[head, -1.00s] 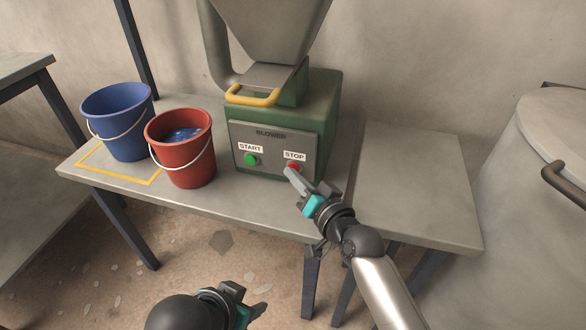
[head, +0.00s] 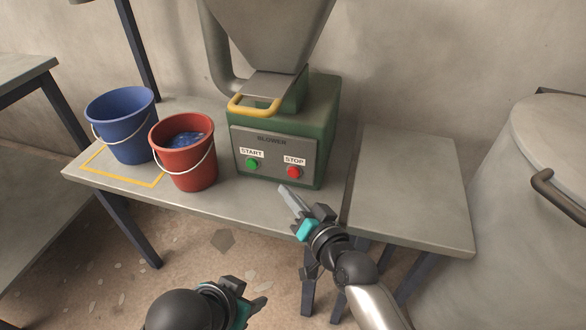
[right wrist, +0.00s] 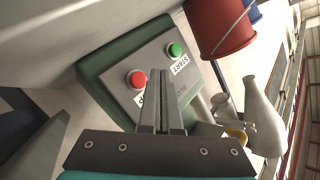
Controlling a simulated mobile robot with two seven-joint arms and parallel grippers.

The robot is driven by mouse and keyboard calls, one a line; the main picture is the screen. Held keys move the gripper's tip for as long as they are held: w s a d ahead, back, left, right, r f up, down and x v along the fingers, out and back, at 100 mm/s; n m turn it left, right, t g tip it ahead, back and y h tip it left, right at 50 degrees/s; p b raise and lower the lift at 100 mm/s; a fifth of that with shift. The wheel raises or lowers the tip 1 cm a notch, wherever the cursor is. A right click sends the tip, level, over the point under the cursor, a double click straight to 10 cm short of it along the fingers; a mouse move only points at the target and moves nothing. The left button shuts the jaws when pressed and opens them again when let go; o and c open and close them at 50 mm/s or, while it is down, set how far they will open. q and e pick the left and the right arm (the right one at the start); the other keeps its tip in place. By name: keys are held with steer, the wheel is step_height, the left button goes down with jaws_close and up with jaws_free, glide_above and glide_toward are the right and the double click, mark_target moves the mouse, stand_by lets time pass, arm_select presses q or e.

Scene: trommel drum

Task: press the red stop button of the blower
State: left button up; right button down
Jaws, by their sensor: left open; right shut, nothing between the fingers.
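The green blower (head: 318,120) stands on the table with a grey front panel. Its red stop button (head: 293,172) is at the panel's lower right, under the STOP label, and is fully visible. The green start button (head: 252,164) is to its left. In the right wrist view the red button (right wrist: 136,79) is left of the fingertips. My right gripper (head: 284,190) is shut and empty, its tips a little below and in front of the stop button, apart from it. My left gripper (head: 262,298) is open and empty, low in front of the table.
A red bucket (head: 183,165) with blue contents stands left of the blower. A blue bucket (head: 122,130) stands further left, by a yellow outline (head: 125,178) on the tabletop. The table right of the blower (head: 405,190) is clear. A large grey drum (head: 510,190) stands at far right.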

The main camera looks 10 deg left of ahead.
steer(key=shift+s+r+p, duration=0.1)
steer(key=shift+s+p, duration=0.45)
steer(key=shift+s, duration=0.8)
